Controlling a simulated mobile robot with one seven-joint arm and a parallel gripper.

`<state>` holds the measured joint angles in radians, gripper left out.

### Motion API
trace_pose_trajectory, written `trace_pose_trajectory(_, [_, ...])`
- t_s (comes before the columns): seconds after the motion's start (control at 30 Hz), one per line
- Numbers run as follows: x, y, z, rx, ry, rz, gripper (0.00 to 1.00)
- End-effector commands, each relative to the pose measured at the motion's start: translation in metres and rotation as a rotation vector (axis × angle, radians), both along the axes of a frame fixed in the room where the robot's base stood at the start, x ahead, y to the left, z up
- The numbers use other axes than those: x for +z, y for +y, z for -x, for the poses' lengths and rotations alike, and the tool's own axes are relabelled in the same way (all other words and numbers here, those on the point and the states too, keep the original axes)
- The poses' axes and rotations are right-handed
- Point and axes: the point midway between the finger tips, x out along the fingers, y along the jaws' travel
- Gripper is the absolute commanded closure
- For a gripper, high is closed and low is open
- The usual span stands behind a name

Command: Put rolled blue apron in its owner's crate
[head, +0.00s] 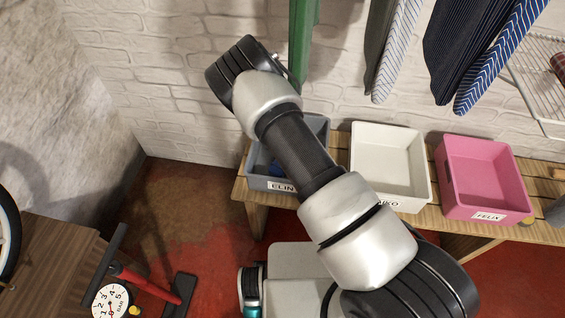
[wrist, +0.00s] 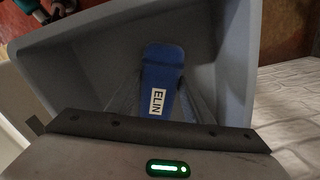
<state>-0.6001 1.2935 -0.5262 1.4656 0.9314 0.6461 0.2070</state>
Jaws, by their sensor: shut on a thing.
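The rolled blue apron (wrist: 165,75) shows in the wrist view with a white tag reading ELIN. My gripper (wrist: 162,92) is shut on it and holds it inside the grey crate (wrist: 95,55). Whether the apron touches the crate floor I cannot tell. In the head view the grey crate (head: 256,183) stands at the left end of the wooden bench, and its label reads ELIN. My arm crosses over it and hides much of its inside and my gripper. A small blue patch shows inside.
On the bench (head: 441,215) stand a white crate (head: 398,195), its label partly hidden, and a pink crate (head: 503,180) labelled FELIX. Striped aprons (head: 470,55) hang above. A red floor pump (head: 150,287) stands at lower left.

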Motion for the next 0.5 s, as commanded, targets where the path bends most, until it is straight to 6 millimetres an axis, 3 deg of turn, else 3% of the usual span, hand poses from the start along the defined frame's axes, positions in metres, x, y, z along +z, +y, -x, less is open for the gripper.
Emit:
trace_pose_trajectory(0.1, [-0.0138, -0.0001, -0.0001, 0.001, 0.000, 0.001, 0.83])
trace_pose_trajectory(0.43, [-0.0173, -0.0002, -0.0002, 0.000, 0.000, 0.000, 0.83])
trace_pose_trajectory(0.47, [-0.0161, -0.0003, -0.0001, 0.000, 0.000, 0.000, 0.50])
trace_pose_trajectory(0.5, [-0.0155, -0.0002, 0.0000, 0.000, 0.000, 0.000, 0.44])
